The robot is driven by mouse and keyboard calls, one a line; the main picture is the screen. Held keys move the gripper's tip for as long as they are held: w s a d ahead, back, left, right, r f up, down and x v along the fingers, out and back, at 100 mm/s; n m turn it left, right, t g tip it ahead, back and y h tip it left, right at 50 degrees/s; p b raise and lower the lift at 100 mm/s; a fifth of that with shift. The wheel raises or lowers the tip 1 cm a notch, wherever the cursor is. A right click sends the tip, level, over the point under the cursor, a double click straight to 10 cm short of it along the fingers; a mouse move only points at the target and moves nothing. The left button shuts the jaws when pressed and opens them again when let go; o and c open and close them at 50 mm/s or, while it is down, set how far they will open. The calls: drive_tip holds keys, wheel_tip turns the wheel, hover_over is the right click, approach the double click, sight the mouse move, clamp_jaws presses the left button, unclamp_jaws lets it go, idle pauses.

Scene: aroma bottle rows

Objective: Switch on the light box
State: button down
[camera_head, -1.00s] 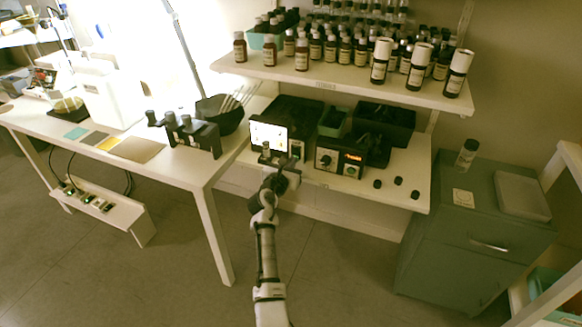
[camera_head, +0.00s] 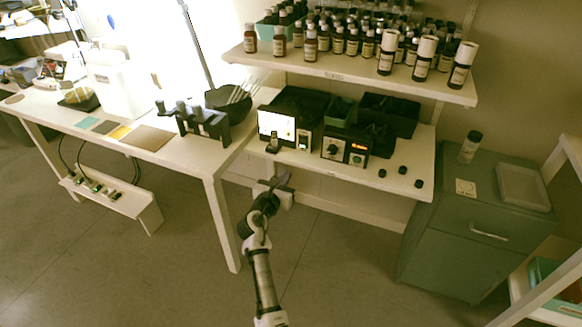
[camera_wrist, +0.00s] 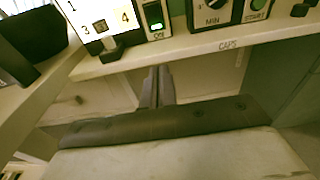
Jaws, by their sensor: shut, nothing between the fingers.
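The light box (camera_head: 277,127) stands on the lower shelf, its front panel glowing white. In the wrist view its panel (camera_wrist: 88,14) is bright with printed numbers. Its switch (camera_head: 303,141) is just to the right of the panel; in the wrist view the switch (camera_wrist: 156,17) shows a lit green part and an ON label below. My gripper (camera_head: 284,181) is in front of and below the shelf edge, apart from the switch. In the wrist view its fingers (camera_wrist: 157,82) are together and empty, pointing toward the shelf edge below the switch.
A timer box (camera_head: 345,148) with knobs stands right of the switch, and several black caps (camera_head: 402,170) lie farther right. A small dark stand (camera_head: 272,143) is in front of the panel. The white table (camera_head: 212,160) is to the left. Open floor lies below the shelf.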

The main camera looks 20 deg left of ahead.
drive_tip(key=shift+s+f, duration=0.1)
drive_tip(key=shift+s, duration=1)
drive_tip(key=shift+a, duration=0.1)
